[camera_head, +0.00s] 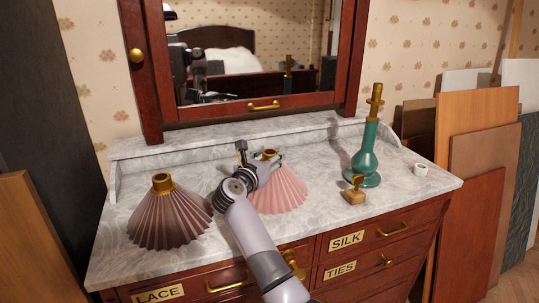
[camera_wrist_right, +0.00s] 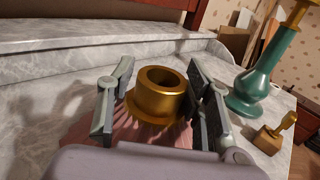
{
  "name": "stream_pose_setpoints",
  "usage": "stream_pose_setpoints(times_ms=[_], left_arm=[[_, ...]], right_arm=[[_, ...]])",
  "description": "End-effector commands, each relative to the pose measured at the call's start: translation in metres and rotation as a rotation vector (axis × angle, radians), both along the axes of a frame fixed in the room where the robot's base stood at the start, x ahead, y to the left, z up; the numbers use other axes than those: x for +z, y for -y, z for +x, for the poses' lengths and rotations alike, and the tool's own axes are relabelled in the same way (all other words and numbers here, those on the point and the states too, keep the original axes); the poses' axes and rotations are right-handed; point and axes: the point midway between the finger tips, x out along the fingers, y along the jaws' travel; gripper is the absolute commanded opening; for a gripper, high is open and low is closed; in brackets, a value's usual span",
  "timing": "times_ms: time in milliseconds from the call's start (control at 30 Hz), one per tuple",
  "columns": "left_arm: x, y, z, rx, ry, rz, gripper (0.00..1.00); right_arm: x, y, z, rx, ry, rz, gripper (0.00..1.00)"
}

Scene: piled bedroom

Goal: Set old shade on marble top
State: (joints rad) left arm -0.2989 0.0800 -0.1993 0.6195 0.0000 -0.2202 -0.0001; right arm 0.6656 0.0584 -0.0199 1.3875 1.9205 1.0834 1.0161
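A pink pleated shade (camera_head: 281,190) with a brass collar stands upright on the marble top (camera_head: 323,207). A darker, brownish-mauve pleated shade (camera_head: 168,219), also brass-collared, stands upright at the left. I cannot tell from looks alone which is the old one. My right gripper (camera_head: 262,160) is at the top of the pink shade. In the right wrist view its fingers are open on either side of the brass collar (camera_wrist_right: 158,97), with small gaps. A green lamp base (camera_head: 366,153) with a bare brass stem stands to the right. My left gripper is not in view.
A small brass-and-wood item (camera_head: 354,191) sits before the lamp base, and a small white cup (camera_head: 420,169) near the right edge. A mirror (camera_head: 250,50) rises behind. Labelled drawers (camera_head: 347,262) are below. Bare marble lies between the shades and lamp.

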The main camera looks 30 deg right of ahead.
Motion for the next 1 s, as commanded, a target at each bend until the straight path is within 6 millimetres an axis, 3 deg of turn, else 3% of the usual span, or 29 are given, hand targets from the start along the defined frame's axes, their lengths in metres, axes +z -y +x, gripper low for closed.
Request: stream_pose_setpoints(times_ms=[133,500,1000], left_arm=[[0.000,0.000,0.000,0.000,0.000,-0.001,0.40],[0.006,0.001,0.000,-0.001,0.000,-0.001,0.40],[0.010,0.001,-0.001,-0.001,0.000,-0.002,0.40]], right_arm=[[0.000,0.000,0.000,0.000,0.000,0.000,0.57],[0.007,0.000,0.000,0.000,0.001,-0.001,0.57],[0.002,-0.082,-0.052,0.002,-0.001,0.003,0.57]])
